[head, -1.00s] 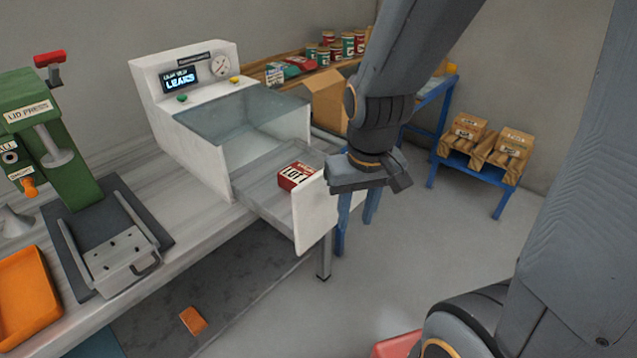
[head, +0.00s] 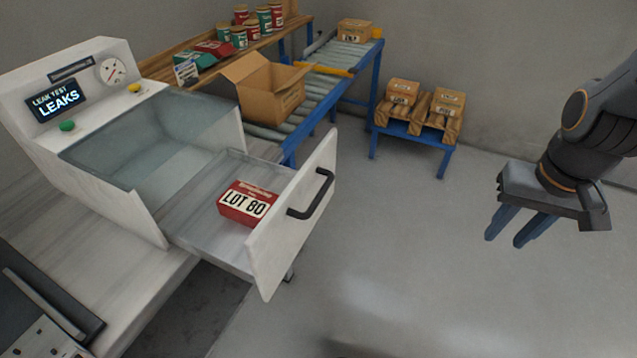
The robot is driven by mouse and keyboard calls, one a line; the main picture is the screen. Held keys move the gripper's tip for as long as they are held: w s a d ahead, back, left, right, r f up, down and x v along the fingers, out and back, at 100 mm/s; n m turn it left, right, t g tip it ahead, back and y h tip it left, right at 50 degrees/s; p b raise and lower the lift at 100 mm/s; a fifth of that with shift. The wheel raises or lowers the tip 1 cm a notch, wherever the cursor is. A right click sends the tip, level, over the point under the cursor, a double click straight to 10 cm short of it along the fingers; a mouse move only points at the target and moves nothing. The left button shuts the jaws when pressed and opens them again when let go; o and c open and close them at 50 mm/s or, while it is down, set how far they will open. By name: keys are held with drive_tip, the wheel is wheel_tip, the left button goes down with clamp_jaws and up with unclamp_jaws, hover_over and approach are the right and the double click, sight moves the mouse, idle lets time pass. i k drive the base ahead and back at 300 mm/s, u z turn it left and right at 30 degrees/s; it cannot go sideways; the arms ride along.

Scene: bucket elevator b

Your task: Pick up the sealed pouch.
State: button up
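A red pack with a white "LOT 80" label (head: 246,203), seemingly the pouch, lies in the open drawer (head: 208,238) of the white leak tester (head: 140,215). Its label is clear, but I cannot tell from here whether it is sealed. My gripper (head: 504,239) hangs over bare floor at the right, well apart from the drawer. Its two blue fingers are apart with nothing between them.
The drawer's upright front (head: 285,240) with its black handle (head: 313,197) stands between my gripper and the pack. The tester's display (head: 59,101) reads "LEAKS". Behind are an open carton (head: 268,95), a roller conveyor (head: 335,58) and a blue stand (head: 412,134) of parcels. The floor is clear.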

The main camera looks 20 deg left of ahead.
sight(244, 203)
drive_tip(key=z, duration=0.25)
drive_tip(key=k, duration=0.45)
drive_tip(key=u, duration=1.25)
drive_tip(key=i, duration=0.5)
drive_tip(key=u, duration=0.05)
